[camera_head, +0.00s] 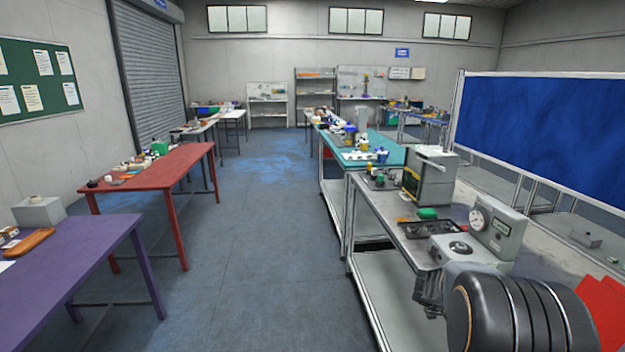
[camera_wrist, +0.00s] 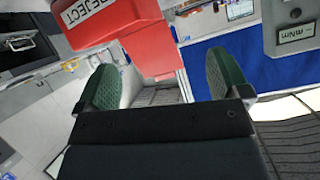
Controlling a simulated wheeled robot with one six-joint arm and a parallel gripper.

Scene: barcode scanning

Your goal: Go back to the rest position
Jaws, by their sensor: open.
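My gripper (camera_wrist: 162,88) shows in the wrist view with its two green-padded fingers spread apart. It is open, and nothing is between the fingers. A red bin marked REJECT (camera_wrist: 115,25) is beyond the fingers, at the top of the wrist view. In the head view my dark arm fills the lower right corner, and the gripper itself does not show there. A red surface (camera_head: 603,312) is partly hidden behind my arm at the right edge.
A grey workbench (camera_head: 385,212) with devices is at the right, near my arm. A purple table (camera_head: 75,262) and a red table (camera_head: 165,160) stand on the left. The floor aisle (camera_head: 250,230) between them is clear. A blue partition (camera_head: 545,125) stands at the right.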

